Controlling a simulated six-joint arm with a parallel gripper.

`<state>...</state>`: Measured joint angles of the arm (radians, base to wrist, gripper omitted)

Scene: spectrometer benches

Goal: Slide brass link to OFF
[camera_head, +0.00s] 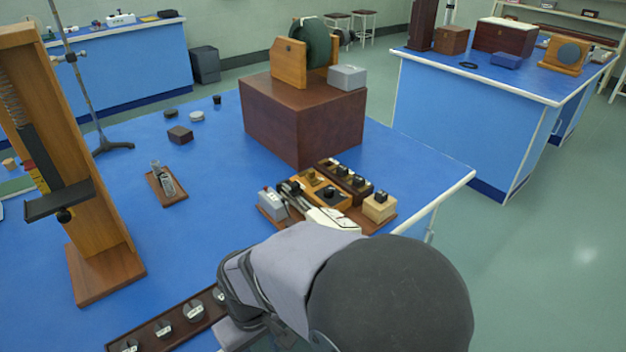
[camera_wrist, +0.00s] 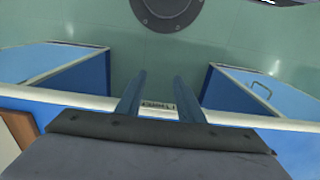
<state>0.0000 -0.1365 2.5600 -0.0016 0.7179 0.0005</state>
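A wooden board with small switch-like parts (camera_head: 328,196) stands at the front right of the blue bench in the head view. It carries a grey box (camera_head: 271,203), an orange-tan block with dark knobs, a dark strip with several knobs and a cream block (camera_head: 379,206). I cannot make out the brass link or an OFF mark. My arm reaches over the board's front edge and hides part of it. In the wrist view my gripper (camera_wrist: 158,97) is open, its two blue-grey fingers apart. A small pale label shows between them, and no held object is visible.
A brown box (camera_head: 305,122) bearing a wooden-framed dark disc and a grey box stands behind the board. A tall wooden stand (camera_head: 95,230) is at left, and a dark strip with round metal pieces (camera_head: 165,328) lies in front. The bench's right edge (camera_head: 455,188) is close to the board.

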